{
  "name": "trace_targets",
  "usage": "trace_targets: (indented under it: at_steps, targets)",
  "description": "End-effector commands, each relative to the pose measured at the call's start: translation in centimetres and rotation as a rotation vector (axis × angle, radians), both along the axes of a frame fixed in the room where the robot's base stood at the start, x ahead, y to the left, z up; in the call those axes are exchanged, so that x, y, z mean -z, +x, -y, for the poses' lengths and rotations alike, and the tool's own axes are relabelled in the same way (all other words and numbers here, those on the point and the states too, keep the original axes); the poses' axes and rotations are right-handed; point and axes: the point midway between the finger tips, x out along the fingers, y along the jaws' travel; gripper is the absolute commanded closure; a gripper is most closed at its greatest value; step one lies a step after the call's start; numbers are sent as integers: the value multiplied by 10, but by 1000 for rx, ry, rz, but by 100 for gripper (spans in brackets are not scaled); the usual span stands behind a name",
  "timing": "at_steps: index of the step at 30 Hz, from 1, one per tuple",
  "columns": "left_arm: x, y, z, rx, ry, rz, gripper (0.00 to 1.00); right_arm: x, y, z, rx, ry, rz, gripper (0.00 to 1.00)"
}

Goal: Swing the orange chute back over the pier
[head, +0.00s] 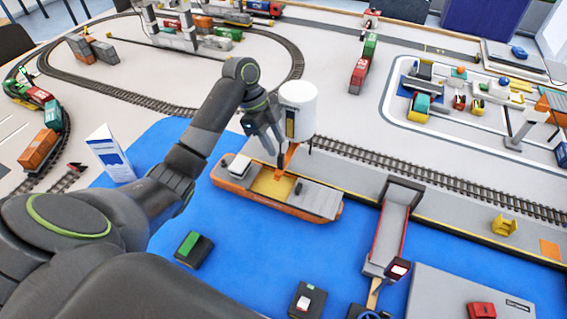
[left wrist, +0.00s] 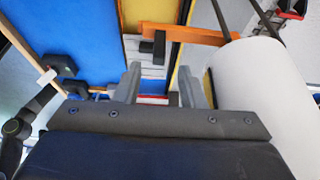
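The orange chute (head: 288,157) runs from the foot of the white silo (head: 298,106) out over the yellow hold of the ship (head: 232,190), beside the pier (head: 345,172). In the left wrist view the chute (left wrist: 190,34) is an orange bar reaching left from the white silo (left wrist: 255,100), with a black handle (left wrist: 154,47) near its outer end. My left gripper (head: 268,148) is just left of the silo, above the ship. In the wrist view its fingers (left wrist: 161,88) are apart and empty, with the handle ahead of them and not between them. My right gripper is not visible.
Railway track (head: 430,178) runs along the pier behind the silo. A grey ramp with red sides (head: 392,230) stands right of the ship. A white-and-blue folded card (head: 110,155) stands at left.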

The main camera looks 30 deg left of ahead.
Motion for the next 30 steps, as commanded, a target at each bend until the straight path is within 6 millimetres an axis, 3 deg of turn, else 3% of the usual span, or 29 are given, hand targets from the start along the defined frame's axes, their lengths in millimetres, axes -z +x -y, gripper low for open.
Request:
trace_targets:
  at_steps: [6, 10, 23, 30]
  targets:
    - [38, 0, 18, 1, -2, -3, 64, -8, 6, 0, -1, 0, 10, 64]
    - [54, 1, 24, 0, -2, -1, 64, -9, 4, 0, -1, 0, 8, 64]
    - [65, 1, 27, 1, 1, 0, 64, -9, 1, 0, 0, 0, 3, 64]
    - [64, 1, 27, 1, 1, 0, 92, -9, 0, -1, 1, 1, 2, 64]
